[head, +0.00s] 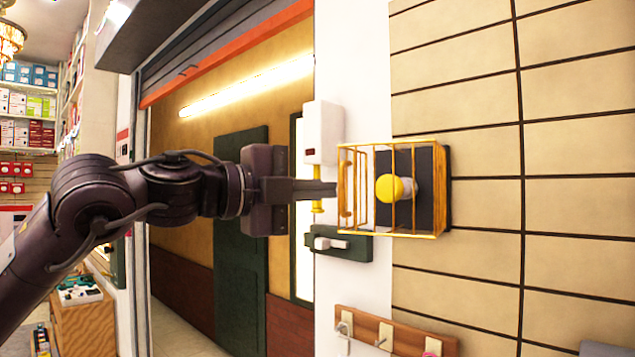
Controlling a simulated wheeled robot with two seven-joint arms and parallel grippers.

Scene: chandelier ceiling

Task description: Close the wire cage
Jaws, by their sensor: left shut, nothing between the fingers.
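The wire cage (413,233) is a yellow-orange barred box fixed to the wall right of centre. Inside it a yellow knob (390,188) sits on a dark backing plate (433,212). A barred panel stands at the cage's left side; I cannot tell whether it is the door or how far open it is. My left gripper (328,190) reaches in from the left, shut and empty, with its fingertips close to the cage's left edge. I cannot tell whether they touch it. My right gripper is not in view.
A white box (323,132) with a yellow part below it is on the white wall strip left of the cage. A green switch plate (352,249) sits below. A wooden hook rail (395,335) is lower down. Stocked shelves (28,115) stand far left.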

